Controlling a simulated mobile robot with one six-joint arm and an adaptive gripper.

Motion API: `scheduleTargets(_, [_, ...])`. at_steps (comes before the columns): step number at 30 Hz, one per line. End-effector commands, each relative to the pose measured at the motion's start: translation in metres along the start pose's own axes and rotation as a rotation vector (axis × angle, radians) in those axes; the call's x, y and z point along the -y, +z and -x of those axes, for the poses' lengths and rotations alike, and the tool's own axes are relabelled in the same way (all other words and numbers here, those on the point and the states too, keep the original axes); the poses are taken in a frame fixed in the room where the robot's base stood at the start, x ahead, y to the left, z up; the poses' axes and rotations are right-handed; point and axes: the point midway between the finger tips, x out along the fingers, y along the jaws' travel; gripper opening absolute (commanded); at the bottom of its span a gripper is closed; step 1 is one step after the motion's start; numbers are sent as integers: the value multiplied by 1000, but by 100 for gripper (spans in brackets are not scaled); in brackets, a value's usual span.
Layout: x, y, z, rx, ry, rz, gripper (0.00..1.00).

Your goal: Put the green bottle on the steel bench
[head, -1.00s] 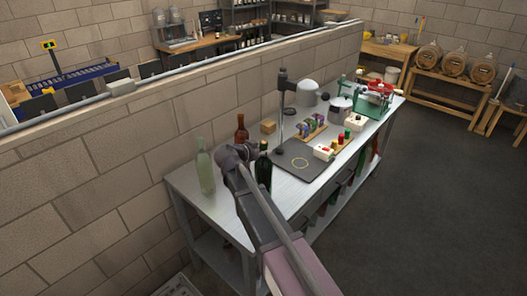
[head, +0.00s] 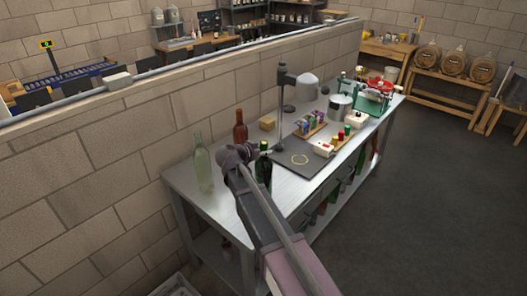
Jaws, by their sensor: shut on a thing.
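The dark green bottle (head: 264,172) is upright at the end of my arm, over the front part of the steel bench (head: 225,202). My gripper (head: 256,158) is shut on it; the fingers are mostly hidden behind my wrist. The bottle's lower end is partly covered by my arm, so I cannot tell whether it touches the bench top.
A pale clear bottle (head: 203,168) and a brown bottle (head: 240,131) stand at the bench's left and back. A dark mat (head: 313,168), a stand (head: 282,112), a wooden block (head: 267,124) and a green machine (head: 373,98) occupy the right. Bare steel shows around the clear bottle.

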Motion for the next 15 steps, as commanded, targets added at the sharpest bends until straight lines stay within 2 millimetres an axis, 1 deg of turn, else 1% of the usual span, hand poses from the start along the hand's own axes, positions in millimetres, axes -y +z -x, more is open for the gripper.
scheduleTargets(9, [0,0,0,-3,0,1,0])
scheduleTargets(10, [0,1,0,0,0,0,44])
scheduleTargets(11, [0,1,0,0,0,0,53])
scheduleTargets(12, [0,0,0,0,0,0,65])
scheduleTargets(13, [0,0,0,0,0,0,74])
scheduleTargets(15, [0,0,0,0,0,0,76])
